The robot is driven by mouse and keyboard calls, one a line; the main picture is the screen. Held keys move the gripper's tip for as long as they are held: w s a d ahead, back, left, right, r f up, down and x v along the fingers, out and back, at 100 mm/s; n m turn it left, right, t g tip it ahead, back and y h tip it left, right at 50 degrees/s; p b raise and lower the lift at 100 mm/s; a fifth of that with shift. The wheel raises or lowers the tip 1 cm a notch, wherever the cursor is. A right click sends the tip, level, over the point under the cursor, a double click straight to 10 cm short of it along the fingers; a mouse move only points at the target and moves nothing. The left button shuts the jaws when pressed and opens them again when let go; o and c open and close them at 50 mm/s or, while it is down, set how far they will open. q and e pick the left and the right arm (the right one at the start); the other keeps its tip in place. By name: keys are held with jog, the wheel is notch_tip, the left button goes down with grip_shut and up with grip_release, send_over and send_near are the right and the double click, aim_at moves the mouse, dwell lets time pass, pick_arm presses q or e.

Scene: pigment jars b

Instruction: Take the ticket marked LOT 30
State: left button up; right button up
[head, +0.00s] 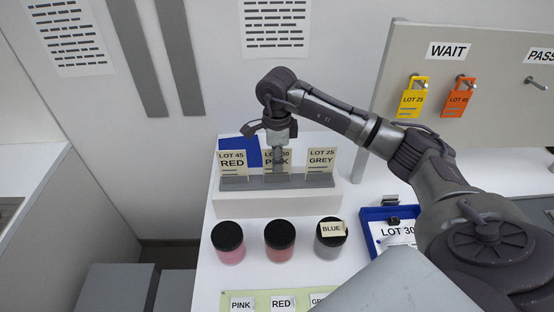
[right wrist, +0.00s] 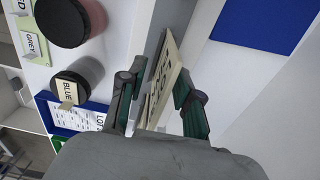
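The ticket marked LOT 30 PINK (head: 268,160) stands upright in the middle of the grey slotted rack (head: 236,183), partly hidden by my right gripper (head: 279,150). The LOT 45 RED ticket (head: 232,160) stands to its left and the LOT 25 GREY ticket (head: 321,160) to its right. My right gripper points down at the middle ticket. In the right wrist view its fingers (right wrist: 160,105) are apart, with a cream ticket (right wrist: 162,82) standing edge-on between them. A gap shows beside the ticket, and its lettering is only partly readable. My left gripper is out of view.
Pink (head: 229,250), red (head: 280,248) and grey (head: 329,250) jars with black lids stand before the rack; a BLUE label (head: 331,229) lies on the grey one. A blue tray (head: 371,214) holds a LOT 30 sheet (head: 391,232). A board (head: 388,65) with hanging tags stands right.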

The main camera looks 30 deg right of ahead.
jog(key=shift+f, duration=0.25)
grip_shut()
jog(key=shift+r, duration=0.1)
